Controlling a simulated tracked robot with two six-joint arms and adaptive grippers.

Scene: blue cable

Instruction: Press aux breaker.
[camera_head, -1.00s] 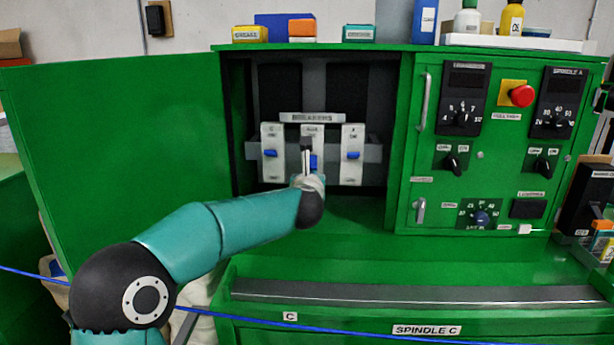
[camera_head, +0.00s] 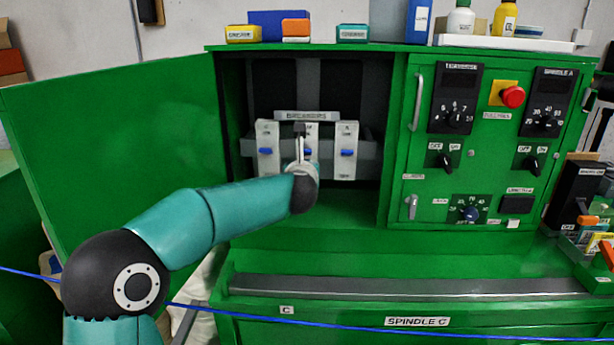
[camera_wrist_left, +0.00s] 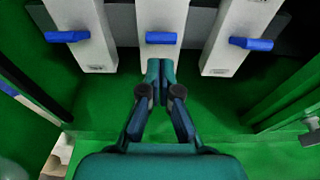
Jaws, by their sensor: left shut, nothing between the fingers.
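The middle breaker, labelled AUX (camera_head: 312,170), is a white upright block with a blue lever (camera_head: 308,151), partly hidden behind my gripper in the head view. In the left wrist view the middle lever (camera_wrist_left: 161,38) is level with the levers on both sides. My left gripper (camera_head: 299,130) is shut and empty in front of the middle breaker. In the left wrist view its closed fingertips (camera_wrist_left: 160,66) are just below the middle lever, with a small gap visible in the picture. My right gripper is not in view.
A left breaker (camera_head: 267,165) and a right breaker (camera_head: 346,165) flank the middle one inside the open green cabinet. The open door (camera_head: 110,150) stands left. A control panel (camera_head: 487,140) with knobs and a red button is right. A blue cable (camera_head: 260,317) crosses the front.

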